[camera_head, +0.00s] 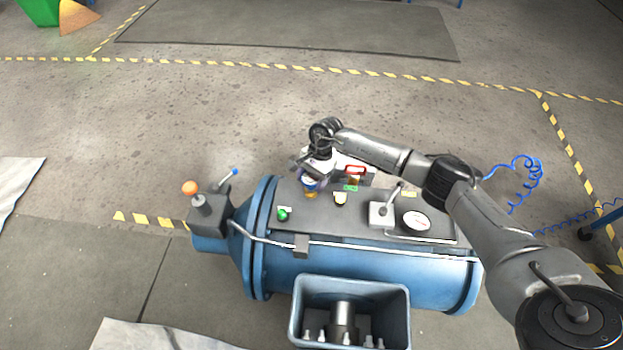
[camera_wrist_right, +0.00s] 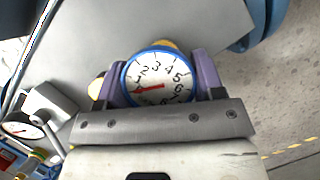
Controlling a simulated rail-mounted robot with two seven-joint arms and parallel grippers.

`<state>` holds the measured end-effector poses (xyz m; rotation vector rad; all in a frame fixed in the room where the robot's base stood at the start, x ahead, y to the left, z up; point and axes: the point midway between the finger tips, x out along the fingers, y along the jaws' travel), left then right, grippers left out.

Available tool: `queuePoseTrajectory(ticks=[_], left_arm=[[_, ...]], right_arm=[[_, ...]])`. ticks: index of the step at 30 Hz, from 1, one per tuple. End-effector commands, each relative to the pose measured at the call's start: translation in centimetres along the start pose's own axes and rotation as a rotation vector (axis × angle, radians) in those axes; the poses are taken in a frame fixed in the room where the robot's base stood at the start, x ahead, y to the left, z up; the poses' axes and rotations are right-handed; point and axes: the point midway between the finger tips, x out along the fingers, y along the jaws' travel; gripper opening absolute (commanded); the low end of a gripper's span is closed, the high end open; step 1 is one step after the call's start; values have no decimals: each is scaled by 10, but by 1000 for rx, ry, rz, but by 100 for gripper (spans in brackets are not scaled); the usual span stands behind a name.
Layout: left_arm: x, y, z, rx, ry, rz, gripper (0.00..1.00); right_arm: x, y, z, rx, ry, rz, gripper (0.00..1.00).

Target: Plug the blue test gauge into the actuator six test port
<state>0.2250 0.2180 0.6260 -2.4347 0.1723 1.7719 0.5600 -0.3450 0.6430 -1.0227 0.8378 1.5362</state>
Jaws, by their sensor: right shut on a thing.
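The blue test gauge (camera_wrist_right: 158,78) fills the middle of the right wrist view. It has a blue rim, a white numbered face and a red needle. My right gripper (camera_head: 313,180) is shut on it, with a purple finger on either side of the rim. In the head view the gauge (camera_head: 310,184) is a small blue patch under the gripper, over the left part of the dark panel (camera_head: 375,229) on the blue tank. Brass shows just below it; I cannot tell whether the gauge is seated in a port. No port number is readable. My left gripper is out of view.
A green knob (camera_head: 283,214) and a cream knob (camera_head: 340,199) stand near the gripper. A lever box (camera_head: 381,214) and a white dial (camera_head: 417,220) sit farther right. A grey bin (camera_head: 300,312) with fittings is in front. An orange ball handle (camera_head: 190,188) is left.

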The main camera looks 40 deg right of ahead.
Motion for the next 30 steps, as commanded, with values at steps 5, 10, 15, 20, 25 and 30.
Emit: queuePoseTrajectory(ticks=[5,10,15,20,25,30], left_arm=[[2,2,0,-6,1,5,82],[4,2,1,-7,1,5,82],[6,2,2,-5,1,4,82],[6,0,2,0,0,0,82],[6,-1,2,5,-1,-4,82],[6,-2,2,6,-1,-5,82]], right_arm=[[2,0,-1,0,0,-1,41],[4,0,-2,0,0,0,41],[6,0,-3,0,0,0,41],[6,0,-3,0,0,0,41],[6,0,-3,0,0,0,74],[6,0,-2,0,0,0,91]])
